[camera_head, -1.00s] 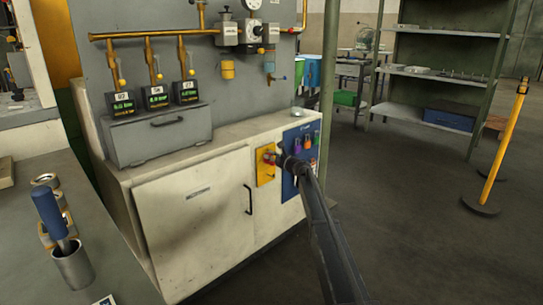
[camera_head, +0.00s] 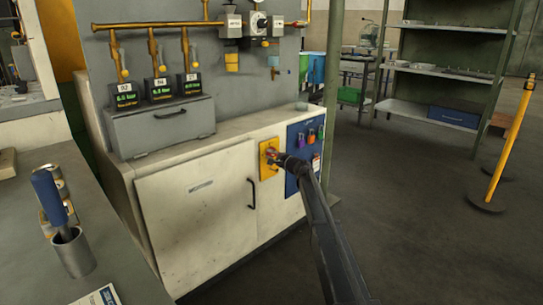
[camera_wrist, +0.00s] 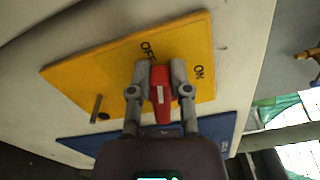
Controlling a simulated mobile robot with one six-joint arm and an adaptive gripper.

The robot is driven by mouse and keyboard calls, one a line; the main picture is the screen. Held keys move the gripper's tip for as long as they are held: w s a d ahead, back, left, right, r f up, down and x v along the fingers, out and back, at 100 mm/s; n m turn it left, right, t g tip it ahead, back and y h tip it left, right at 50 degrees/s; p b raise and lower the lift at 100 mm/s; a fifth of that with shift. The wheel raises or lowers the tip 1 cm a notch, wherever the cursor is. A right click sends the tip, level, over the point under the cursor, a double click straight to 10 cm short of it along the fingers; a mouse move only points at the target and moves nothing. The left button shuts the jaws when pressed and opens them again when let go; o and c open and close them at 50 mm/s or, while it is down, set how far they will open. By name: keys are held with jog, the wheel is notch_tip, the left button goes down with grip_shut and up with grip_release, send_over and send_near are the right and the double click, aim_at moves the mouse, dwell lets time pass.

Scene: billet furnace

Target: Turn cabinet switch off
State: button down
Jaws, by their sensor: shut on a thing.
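The cabinet switch is a red handle (camera_wrist: 160,92) with a white mark, on a yellow plate (camera_wrist: 75,77) lettered OFF and ON. In the wrist view the handle sits between my two fingers, below the OFF lettering. My gripper (camera_wrist: 160,80) is shut on the red handle. In the head view the yellow plate (camera_head: 266,172) is on the front of the pale cabinet (camera_head: 190,225). My gripper (camera_head: 279,159) reaches its right side, and mostly hides the handle there.
A blue board (camera_head: 293,183) with several coloured padlocks is just right of the yellow plate. A black door handle (camera_head: 251,193) is to its left. A yellow post (camera_head: 510,140) stands at far right. The floor in between is clear.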

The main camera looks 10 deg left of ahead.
jog(key=shift+w+d+f+n, duration=0.1)
jog(key=shift+f+n, duration=0.1)
jog(key=shift+n, duration=0.55)
jog(key=shift+w+f+n, duration=0.1)
jog(key=shift+f+n, duration=0.1)
jog(key=shift+n, duration=0.55)
jog(key=shift+w, duration=0.1)
jog(key=c, duration=0.6)
grip_release()
jog(key=shift+o, duration=0.2)
jog(key=shift+s, duration=0.25)
jog(key=v, duration=1.1)
jog(key=shift+s+d, duration=0.25)
jog(key=shift+d, duration=0.1)
